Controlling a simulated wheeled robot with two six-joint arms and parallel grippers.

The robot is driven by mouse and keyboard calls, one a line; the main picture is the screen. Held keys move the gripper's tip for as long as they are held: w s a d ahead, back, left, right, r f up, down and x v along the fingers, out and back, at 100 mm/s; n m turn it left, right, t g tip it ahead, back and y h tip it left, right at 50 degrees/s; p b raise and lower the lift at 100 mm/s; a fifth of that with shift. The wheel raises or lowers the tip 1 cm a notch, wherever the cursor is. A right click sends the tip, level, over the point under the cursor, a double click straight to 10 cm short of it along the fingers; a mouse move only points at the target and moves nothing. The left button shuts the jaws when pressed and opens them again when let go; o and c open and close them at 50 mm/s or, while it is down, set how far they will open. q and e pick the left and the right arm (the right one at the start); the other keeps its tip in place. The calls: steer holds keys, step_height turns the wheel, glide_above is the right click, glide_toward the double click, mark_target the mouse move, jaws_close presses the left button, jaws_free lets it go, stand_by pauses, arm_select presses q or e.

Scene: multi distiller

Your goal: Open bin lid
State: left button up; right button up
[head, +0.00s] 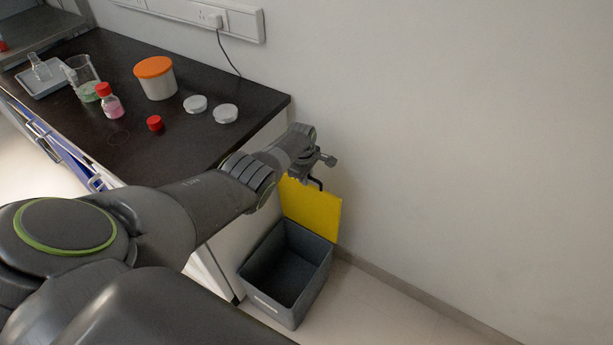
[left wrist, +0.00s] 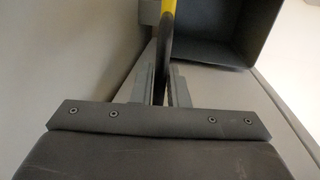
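The grey bin (head: 262,296) stands on the floor at the end of the bench, and its inside is in view. Its yellow lid (head: 312,209) stands raised, roughly upright, at the bin's back edge. My left gripper (head: 316,176) is at the top of the lid, by a thin black handle. In the left wrist view, the fingers of my left gripper (left wrist: 165,90) are close together on both sides of the black handle (left wrist: 165,52). A strip of yellow lid (left wrist: 168,6) and part of the grey bin (left wrist: 222,50) show beyond. My right gripper is not in view.
A dark bench (head: 170,150) at left holds an orange-lidded jar (head: 157,82), a pink bottle (head: 111,105), a beaker (head: 83,80), a red cap (head: 155,123) and two white lids (head: 210,109). A wall (head: 450,150) is close behind the bin. Floor is clear at right.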

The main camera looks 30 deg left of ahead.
arm_select(q)
steer(key=shift+o, duration=1.3)
steer(key=shift+r, duration=0.15)
steer(key=shift+r+p, duration=0.25)
steer(key=shift+p, duration=0.1)
step_height(320, 180, up, 16)
steer(key=s+p, duration=0.2)
steer(key=p, duration=0.4)
steer(key=shift+s+r, duration=0.2)
steer(key=shift+r, duration=0.05)
steer(key=shift+a+f, duration=0.1)
